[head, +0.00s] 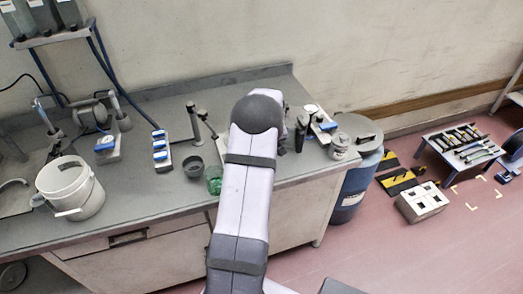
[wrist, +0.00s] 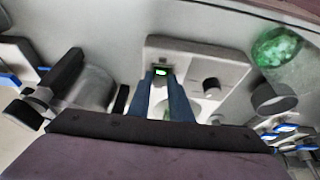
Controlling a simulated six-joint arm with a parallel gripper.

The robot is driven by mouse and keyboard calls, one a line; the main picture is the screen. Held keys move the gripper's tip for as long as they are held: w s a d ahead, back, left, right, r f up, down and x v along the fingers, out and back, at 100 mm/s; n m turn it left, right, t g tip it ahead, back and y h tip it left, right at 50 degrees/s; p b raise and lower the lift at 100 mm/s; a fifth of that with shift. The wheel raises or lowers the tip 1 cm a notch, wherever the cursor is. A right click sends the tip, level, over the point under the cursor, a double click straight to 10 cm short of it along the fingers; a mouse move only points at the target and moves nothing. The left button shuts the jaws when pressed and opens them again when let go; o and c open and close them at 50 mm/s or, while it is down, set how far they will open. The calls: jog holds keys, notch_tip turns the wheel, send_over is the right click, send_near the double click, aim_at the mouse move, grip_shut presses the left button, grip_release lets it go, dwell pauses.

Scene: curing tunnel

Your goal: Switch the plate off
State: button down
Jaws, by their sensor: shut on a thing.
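In the wrist view the plate is a pale unit (wrist: 222,62) with a dark round knob (wrist: 211,86) and a small switch (wrist: 161,71) that glows green. The two blue fingers of my gripper (wrist: 161,80) stand on either side of the switch and are shut on it. Part of the plate's face behind the fingers is hidden. In the head view my arm covers the gripper and most of the plate's place on the bench.
A green glass beaker (wrist: 277,47) and a dark cup (wrist: 272,98) stand close beside the plate. On the bench (head: 130,218) are a white bucket (head: 70,188) and a strip with blue switches (head: 160,150). A blue drum (head: 352,187) stands at its right end.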

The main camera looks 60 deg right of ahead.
jog(key=p, duration=0.1)
jog(key=r+p, duration=0.1)
jog(key=p, duration=0.1)
jog(key=shift+w+d+g+y, duration=0.1)
jog(key=shift+w+g+y, duration=0.1)
jog(key=shift+g+y, duration=0.1)
jog(key=shift+w+d+f+g+y+p, duration=0.2)
jog(key=shift+f+g+y+p, duration=0.2)
jog(key=shift+y+p, duration=0.15)
jog(key=shift+g, duration=0.3)
jog(key=shift+r, duration=0.1)
jog(key=c, duration=1.6)
grip_release()
jog(key=shift+s+a+r+b, duration=0.15)
jog(key=shift+r+b, duration=0.35)
jog(key=shift+r, duration=0.7)
jog(key=shift+s+a+r+b, duration=0.1)
jog(key=shift+r+b, duration=0.4)
jog(key=shift+r, duration=0.7)
jog(key=shift+s+a+r+b, duration=0.15)
jog(key=shift+r+b, duration=0.35)
jog(key=shift+r, duration=0.7)
